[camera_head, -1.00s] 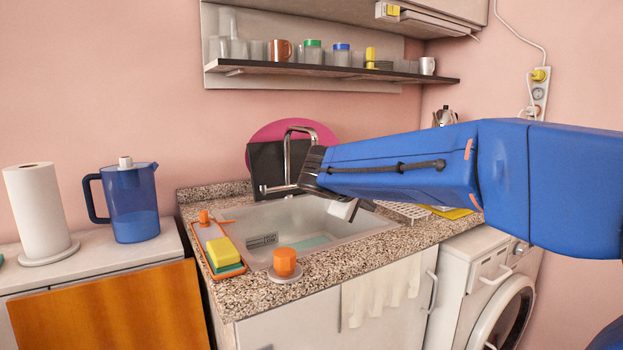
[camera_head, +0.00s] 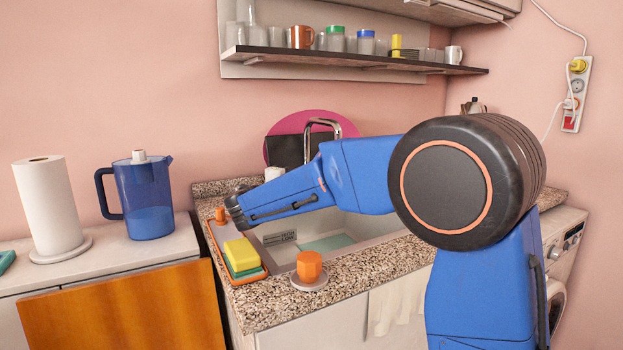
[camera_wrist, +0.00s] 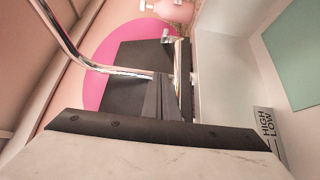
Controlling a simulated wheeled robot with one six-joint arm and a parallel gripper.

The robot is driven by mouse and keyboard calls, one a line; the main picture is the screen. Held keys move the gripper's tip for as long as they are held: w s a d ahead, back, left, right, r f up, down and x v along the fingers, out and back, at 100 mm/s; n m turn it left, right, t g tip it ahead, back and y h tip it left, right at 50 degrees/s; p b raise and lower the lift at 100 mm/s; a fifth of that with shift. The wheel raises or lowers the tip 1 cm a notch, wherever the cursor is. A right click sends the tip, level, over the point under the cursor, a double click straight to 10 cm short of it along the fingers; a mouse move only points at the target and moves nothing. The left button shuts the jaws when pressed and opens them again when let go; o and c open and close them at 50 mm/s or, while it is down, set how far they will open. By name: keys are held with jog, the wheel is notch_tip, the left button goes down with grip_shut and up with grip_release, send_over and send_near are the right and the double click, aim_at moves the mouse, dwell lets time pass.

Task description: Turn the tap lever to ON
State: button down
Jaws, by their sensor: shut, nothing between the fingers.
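The chrome tap (camera_head: 322,124) stands at the back of the sink; in the head view my arm hides its lower part and lever. In the wrist view its curved spout (camera_wrist: 62,38) and upright run toward the base. A short chrome piece near the base, which looks like the lever (camera_wrist: 173,40), sticks out toward the top of the picture. My gripper (camera_wrist: 166,82) is shut and empty. Its dark fingertips overlap the tap's upright in the wrist view, close to the lever; I cannot tell whether they touch. The fingertips are hidden in the head view.
An orange tray (camera_head: 222,240) with a yellow sponge (camera_head: 241,254) lies on the sink's left edge, below my wrist. An orange knob-like piece (camera_head: 309,266) is at the front. A blue jug (camera_head: 146,200) stands left. A dark shelf (camera_head: 360,61) with cups hangs above.

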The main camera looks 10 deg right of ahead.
jog(key=x, duration=0.9)
jog(key=shift+s+d, duration=0.3)
jog(key=shift+d, duration=0.3)
jog(key=shift+s+d, duration=0.3)
jog(key=shift+d, duration=0.3)
jog(key=shift+s+d, duration=0.3)
jog(key=shift+d, duration=0.3)
jog(key=shift+d, duration=0.1)
